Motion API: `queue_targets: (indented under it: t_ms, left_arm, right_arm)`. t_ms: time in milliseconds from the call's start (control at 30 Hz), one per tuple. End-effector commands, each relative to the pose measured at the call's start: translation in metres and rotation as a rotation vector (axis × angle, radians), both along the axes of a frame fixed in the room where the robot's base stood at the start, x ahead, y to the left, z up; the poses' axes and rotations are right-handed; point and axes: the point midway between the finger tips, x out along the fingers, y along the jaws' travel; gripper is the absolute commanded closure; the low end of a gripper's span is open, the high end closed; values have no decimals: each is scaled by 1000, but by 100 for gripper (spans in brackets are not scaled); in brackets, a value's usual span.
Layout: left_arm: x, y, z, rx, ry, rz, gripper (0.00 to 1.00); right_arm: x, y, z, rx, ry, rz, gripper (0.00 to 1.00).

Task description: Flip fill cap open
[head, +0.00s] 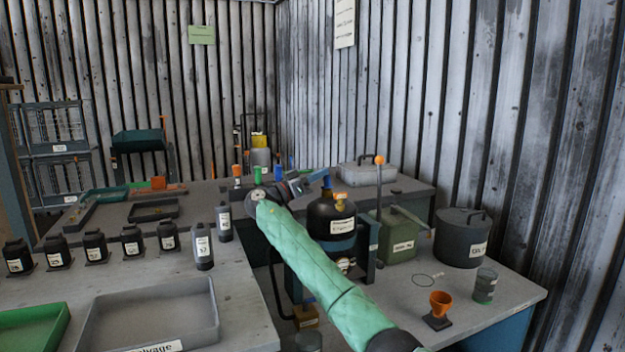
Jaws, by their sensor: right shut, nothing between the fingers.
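A dark, rounded tank (328,222) with a white label stands in a blue frame at the right bench. An orange piece (341,196) sits on its top; I cannot tell for sure whether this is the fill cap or whether it is open. My right arm, in a green sleeve, crosses in front of the tank and hides part of it. My right gripper (304,185) is shut and empty, just left of the tank's top, near a blue bar (319,177). I cannot tell whether they touch. My left gripper is out of view.
Several black bottles and a grey tray (150,318) are on the left bench. Corrugated walls close the back.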

Motion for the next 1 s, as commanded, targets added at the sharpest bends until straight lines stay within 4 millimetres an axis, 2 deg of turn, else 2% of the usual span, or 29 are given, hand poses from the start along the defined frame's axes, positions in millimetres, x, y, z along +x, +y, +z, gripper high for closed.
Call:
queue_targets:
  t_ms: [33,367,667,1000]
  left_arm:
    - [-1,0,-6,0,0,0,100]
    - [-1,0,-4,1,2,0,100]
    - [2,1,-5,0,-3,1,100]
    - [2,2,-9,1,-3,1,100]
  right_arm:
    - [-1,0,-3,3,-10,0,100]
    - [0,0,4,3,-9,0,100]
    - [0,0,41,2,-10,1,100]
    - [-30,-41,68,2,-11,0,100]
